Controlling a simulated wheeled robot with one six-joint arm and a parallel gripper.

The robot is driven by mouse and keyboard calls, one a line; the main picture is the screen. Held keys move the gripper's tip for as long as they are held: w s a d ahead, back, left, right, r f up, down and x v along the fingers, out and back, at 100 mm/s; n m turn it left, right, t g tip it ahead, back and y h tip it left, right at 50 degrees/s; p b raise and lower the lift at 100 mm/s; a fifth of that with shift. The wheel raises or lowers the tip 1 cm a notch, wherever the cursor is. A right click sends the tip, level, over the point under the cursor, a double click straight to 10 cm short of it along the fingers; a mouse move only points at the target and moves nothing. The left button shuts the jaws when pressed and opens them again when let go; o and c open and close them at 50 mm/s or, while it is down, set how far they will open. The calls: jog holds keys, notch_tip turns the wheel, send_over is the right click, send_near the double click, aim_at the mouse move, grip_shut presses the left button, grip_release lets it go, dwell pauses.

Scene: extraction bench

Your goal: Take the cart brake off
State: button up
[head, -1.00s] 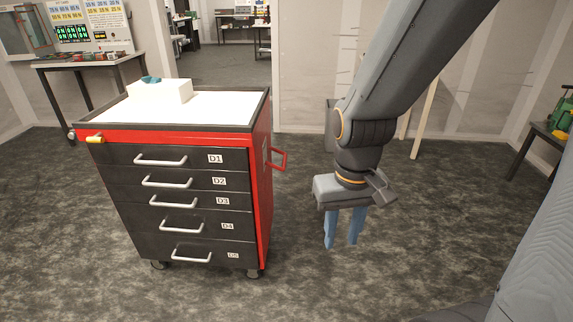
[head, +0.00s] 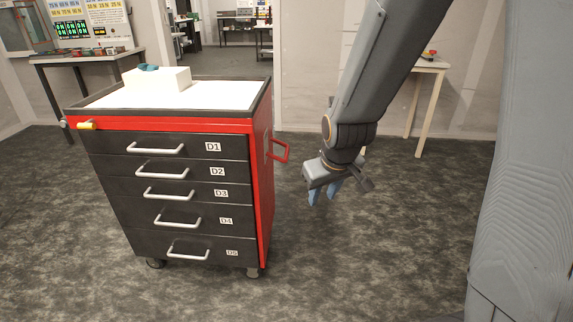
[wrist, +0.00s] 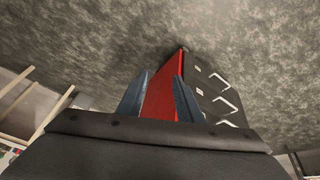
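The cart (head: 259,200) is a red cabinet on castors with black drawers labelled D1 to D5 and silver handles. A small yellow lever-like part (head: 86,125) sits at its upper left front corner; I cannot tell whether it is the brake. A red handle (head: 279,150) sticks out of the right side. My gripper (head: 325,192) is open and empty, its blue fingers apart, to the right of the cart and below the handle's height in the picture. In the wrist view the cart's red side (wrist: 163,98) shows between and beyond the fingers.
A white block (head: 170,77) with a teal item lies on the cart's top. A bench with a control panel (head: 85,55) stands back left. A small table with a red button (head: 428,62) stands back right. The floor (head: 370,250) right of the cart is clear.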

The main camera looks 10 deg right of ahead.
jog(key=w+f+n+t+b, duration=0.25)
jog(key=w+f+b, duration=0.2)
jog(key=w, duration=0.45)
jog(key=w+f+n+t+b, duration=0.1)
jog(key=w+f+t+b, duration=0.3)
jog(key=w, duration=0.5)
jog(key=w+f+n+t+b, duration=0.1)
jog(key=w+f+t+b, duration=0.15)
jog(key=w+b, duration=0.4)
jog(key=n+t+y+b, duration=0.1)
jog(key=n+t+b, duration=0.4)
jog(key=t+b, duration=0.3)
send_near(287, 152)
jog(key=w+g, duration=0.1)
jog(key=w, duration=0.1)
jog(key=b+x, duration=0.3)
jog(key=x, duration=0.4)
jog(key=shift+w+r, duration=0.25)
jog(key=shift+w, duration=0.05)
grip_shut()
